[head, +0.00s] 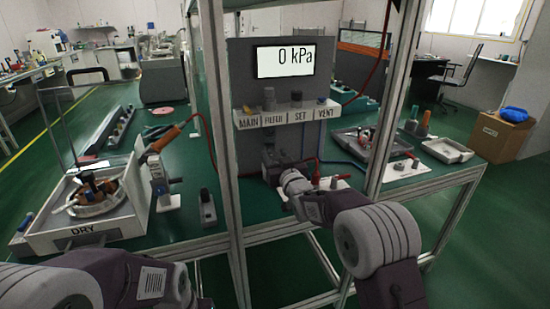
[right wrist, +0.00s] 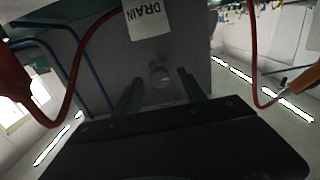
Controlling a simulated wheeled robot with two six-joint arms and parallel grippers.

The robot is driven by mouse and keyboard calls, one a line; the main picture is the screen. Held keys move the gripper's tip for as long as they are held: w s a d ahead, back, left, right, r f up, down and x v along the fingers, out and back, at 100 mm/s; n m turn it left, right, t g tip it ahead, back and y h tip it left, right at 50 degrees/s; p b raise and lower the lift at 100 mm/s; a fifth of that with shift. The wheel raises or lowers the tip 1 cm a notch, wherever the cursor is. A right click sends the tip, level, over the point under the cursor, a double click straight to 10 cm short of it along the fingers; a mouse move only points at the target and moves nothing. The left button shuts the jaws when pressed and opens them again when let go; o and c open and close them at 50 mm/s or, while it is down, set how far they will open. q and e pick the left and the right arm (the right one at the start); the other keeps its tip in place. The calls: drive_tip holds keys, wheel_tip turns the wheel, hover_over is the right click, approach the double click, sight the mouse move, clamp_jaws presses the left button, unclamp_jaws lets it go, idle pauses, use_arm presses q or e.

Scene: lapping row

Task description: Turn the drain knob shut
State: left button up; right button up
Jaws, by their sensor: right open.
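The drain knob (right wrist: 160,73) shows in the right wrist view as a small, dim round shape on the grey panel, below a white DRAIN label (right wrist: 148,18) that reads upside down. My right gripper (right wrist: 158,84) is open, with one dark finger on each side of the knob. I cannot tell whether the fingers touch it or how the knob is turned. In the head view my right gripper (head: 270,160) is at the lower part of the grey panel (head: 245,80), and the knob is hidden there. My left gripper is out of view; only my left arm shows at lower left.
A display (head: 285,61) reads 0 kPa above a shelf (head: 287,115) labelled MAIN, FILTER, SET and VENT. Metal frame posts stand on both sides of the panel. Red hoses hang nearby. A DRY tray (head: 85,235) stands on the left of the green bench.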

clamp_jaws()
drive_tip(key=shift+m, duration=0.3)
drive_tip(key=m, duration=0.3)
drive_tip(key=shift+m, duration=0.3)
drive_tip(key=m, duration=0.4)
drive_tip(key=shift+d+m+p, duration=0.1)
drive_tip(key=shift+m+p, duration=0.2)
drive_tip(key=shift+p, duration=0.1)
drive_tip(key=m, duration=0.4)
drive_tip(key=shift+m+p, duration=0.3)
drive_tip(key=shift+f+m+p, duration=0.15)
drive_tip(key=shift+m+p, duration=0.15)
drive_tip(key=shift+m, duration=1.9)
